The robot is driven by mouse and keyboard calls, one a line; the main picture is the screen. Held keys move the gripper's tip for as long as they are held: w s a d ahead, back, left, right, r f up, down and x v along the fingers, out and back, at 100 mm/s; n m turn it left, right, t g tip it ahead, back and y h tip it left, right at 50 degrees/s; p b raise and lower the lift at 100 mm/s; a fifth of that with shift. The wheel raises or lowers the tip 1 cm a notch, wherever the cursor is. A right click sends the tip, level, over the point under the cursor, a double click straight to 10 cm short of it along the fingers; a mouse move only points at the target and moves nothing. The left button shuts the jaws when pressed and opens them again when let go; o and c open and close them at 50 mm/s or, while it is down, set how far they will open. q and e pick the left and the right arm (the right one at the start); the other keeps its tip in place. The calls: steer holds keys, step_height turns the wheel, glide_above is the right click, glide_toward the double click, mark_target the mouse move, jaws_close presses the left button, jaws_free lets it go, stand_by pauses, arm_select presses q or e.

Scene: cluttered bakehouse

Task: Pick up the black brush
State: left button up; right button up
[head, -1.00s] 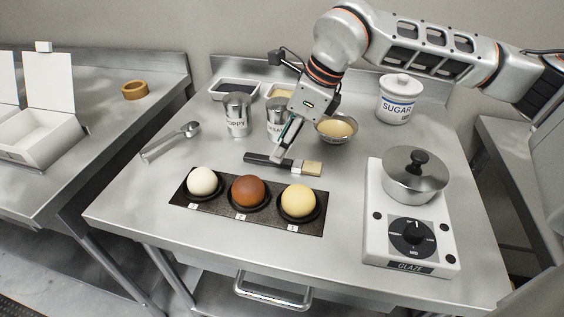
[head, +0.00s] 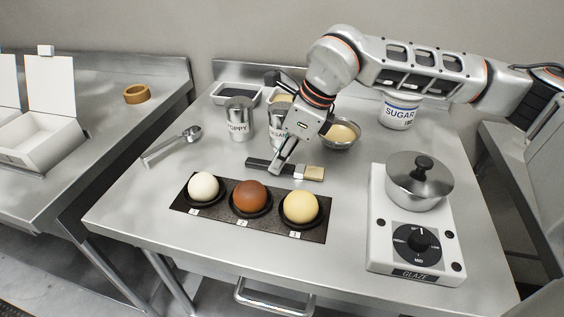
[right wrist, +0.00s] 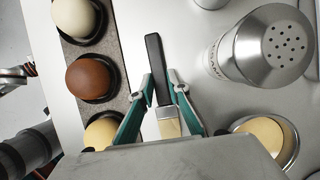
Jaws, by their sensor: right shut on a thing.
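The black brush (head: 261,164) lies on the steel table, behind the dark tray of dough balls. It has a black handle and a pale bristle end at the right. My right gripper (head: 277,171) is down at the brush, its fingers around the middle near where the handle meets the bristles. In the right wrist view the brush (right wrist: 154,62) runs between the teal-padded fingers of my right gripper (right wrist: 160,92), which are shut on it. I cannot tell whether it is clear of the table. My left gripper is not in view.
The dark tray (head: 215,213) holds three balls just in front. A poppy shaker (head: 239,121), a sesame shaker partly hidden by my gripper, and a metal bowl (head: 341,134) stand behind. A glaze hotplate (head: 380,255) with a pot (head: 420,183) is at right, a scoop (head: 170,146) at left.

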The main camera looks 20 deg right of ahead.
step_height(320, 180, up, 20)
steer(key=p, duration=0.2)
stand_by(0.4)
stand_by(0.4)
stand_by(0.4)
